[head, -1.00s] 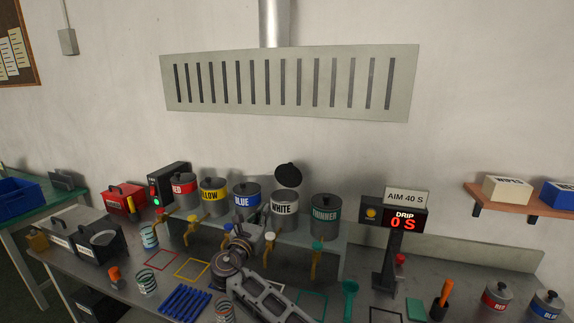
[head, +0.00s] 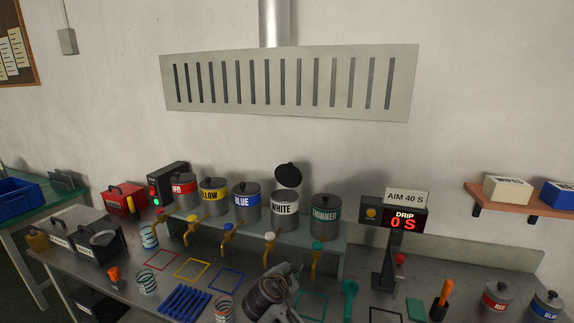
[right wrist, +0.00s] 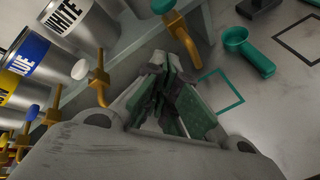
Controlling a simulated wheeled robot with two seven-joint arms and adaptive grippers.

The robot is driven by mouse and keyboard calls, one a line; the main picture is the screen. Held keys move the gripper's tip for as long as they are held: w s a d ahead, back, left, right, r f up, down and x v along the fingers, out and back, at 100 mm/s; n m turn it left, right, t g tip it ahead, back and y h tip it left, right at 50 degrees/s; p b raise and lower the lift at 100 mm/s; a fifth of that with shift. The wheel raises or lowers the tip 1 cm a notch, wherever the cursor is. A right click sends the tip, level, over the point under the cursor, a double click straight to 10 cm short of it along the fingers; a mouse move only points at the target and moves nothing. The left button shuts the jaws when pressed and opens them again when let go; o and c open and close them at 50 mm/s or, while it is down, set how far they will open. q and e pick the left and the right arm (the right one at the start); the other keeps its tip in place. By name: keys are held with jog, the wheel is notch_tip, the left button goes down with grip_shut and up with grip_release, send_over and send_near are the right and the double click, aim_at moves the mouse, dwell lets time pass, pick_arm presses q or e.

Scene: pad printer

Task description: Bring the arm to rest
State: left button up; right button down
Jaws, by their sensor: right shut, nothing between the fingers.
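My right gripper (head: 287,272) is at the bottom middle of the head view, above the bench in front of the white and thinner cans. It partly covers the bench between the blue outline and the green outline. In the right wrist view my right gripper (right wrist: 176,88) is shut with nothing held, and the green outline (right wrist: 222,92) lies on the bench beside it. The white can (head: 284,207) stands on the shelf with its lid tilted open. My left gripper is not in view.
Several taps, such as the white can's tap (head: 269,248), jut out close to my right arm. A green scoop (head: 348,297) and the drip display stand (head: 391,255) are to the right. A blue rack (head: 184,300) and striped cup (head: 224,308) are to the left.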

jog(key=s+d+f+m+g+y, duration=0.2)
jog(key=s+d+f+m+g, duration=0.3)
jog(key=s+d+f+m, duration=0.7)
jog(key=s+d+m+g+y, duration=0.2)
jog(key=s+d+m, duration=0.2)
jog(key=s, duration=0.7)
jog(key=s+d+m+g+y, duration=0.1)
jog(key=s+d+m, duration=0.3)
jog(key=s, duration=0.6)
jog(key=s+f+g, duration=0.2)
jog(key=s+f, duration=0.1)
jog(key=f, duration=3)
jog(key=s+d+f, duration=0.2)
jog(key=s+f, duration=0.8)
jog(key=s, duration=0.1)
jog(key=s+d+f, duration=0.2)
jog(key=s+f, duration=0.7)
jog(key=s, duration=0.2)
jog(key=shift+s+d+f+n+g, duration=0.2)
jog(key=shift+f+n+g, duration=0.1)
jog(key=shift+f+g, duration=0.1)
